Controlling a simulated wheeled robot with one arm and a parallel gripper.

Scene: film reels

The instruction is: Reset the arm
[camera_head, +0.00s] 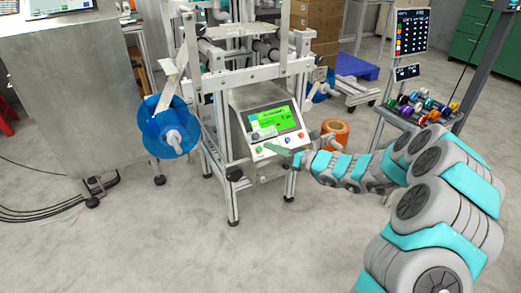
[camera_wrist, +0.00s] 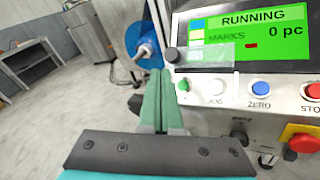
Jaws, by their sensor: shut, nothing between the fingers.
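My gripper (camera_head: 284,150) is at the front of a machine's control panel (camera_head: 262,150), its arm reaching in from the right. In the wrist view the two green fingers (camera_wrist: 159,88) lie together, shut and empty. Their tips are close to the lower left of the panel, left of a green button (camera_wrist: 184,85). I cannot tell whether they touch the panel. The screen (camera_wrist: 245,32) is green and reads RUNNING, with 0 pc.
A blue reel (camera_head: 167,143) is on the machine's left side. A rack of colourful spools (camera_head: 420,108) stands at right. A steel cabinet (camera_head: 75,95) is at left. The front floor (camera_head: 150,240) is clear.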

